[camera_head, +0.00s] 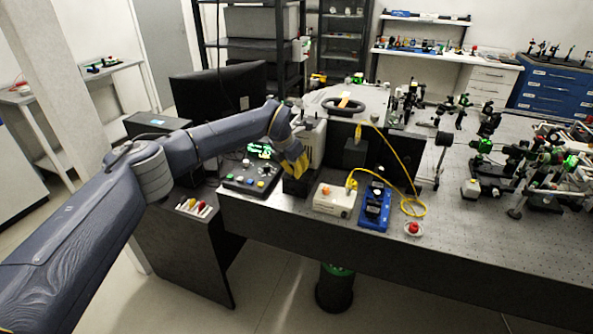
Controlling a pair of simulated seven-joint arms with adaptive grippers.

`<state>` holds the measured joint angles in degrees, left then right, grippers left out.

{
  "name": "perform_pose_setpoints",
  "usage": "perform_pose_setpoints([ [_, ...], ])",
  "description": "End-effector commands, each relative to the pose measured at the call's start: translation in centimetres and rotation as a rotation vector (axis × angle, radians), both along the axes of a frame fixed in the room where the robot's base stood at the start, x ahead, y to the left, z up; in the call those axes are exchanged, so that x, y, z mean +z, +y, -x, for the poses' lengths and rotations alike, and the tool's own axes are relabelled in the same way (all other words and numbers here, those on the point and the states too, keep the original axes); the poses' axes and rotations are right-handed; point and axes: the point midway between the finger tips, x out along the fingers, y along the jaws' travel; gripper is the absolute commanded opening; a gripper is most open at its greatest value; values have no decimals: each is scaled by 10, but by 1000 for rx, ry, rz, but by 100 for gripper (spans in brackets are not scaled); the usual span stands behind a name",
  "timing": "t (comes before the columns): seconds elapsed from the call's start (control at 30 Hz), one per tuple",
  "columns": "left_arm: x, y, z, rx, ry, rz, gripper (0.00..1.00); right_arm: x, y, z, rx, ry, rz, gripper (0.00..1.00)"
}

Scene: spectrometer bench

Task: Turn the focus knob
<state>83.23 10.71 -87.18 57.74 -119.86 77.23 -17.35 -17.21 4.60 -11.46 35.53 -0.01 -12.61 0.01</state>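My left arm comes in from the left, and my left gripper (299,172), with yellow fingers, points down at the front left of the bench. It is in front of a light grey instrument (314,140) and just above or against a dark block (296,186); I cannot tell whether they touch. The fingers are too small to show whether they are open or shut. I cannot make out which part is the focus knob; it may be hidden behind the gripper. My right gripper is not in view.
A black control box (250,177) with coloured buttons lies left of the gripper. To the right are a white box (333,201), a blue-based device (375,206), a yellow cable (407,168) and a red button (413,228). Optics crowd the bench's right; its front right is clear.

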Motion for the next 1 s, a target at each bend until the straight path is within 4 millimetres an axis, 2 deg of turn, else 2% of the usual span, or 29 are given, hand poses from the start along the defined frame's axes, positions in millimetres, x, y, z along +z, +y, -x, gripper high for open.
perform_pose_setpoints([
  [0.03, 5, -1, -2, -2, -11, 3, 9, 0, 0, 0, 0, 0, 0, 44],
  [0.3, 2, -1, -1, -1, -5, 1, 41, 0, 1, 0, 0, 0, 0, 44],
  [0.67, 6, 1, 0, 0, -4, 1, 41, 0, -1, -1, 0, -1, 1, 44],
  [0.77, 16, 4, 3, -2, -4, 1, 41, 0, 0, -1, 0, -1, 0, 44],
  [1.0, 55, 15, 14, -2, -6, 1, 41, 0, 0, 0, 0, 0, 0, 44],
])
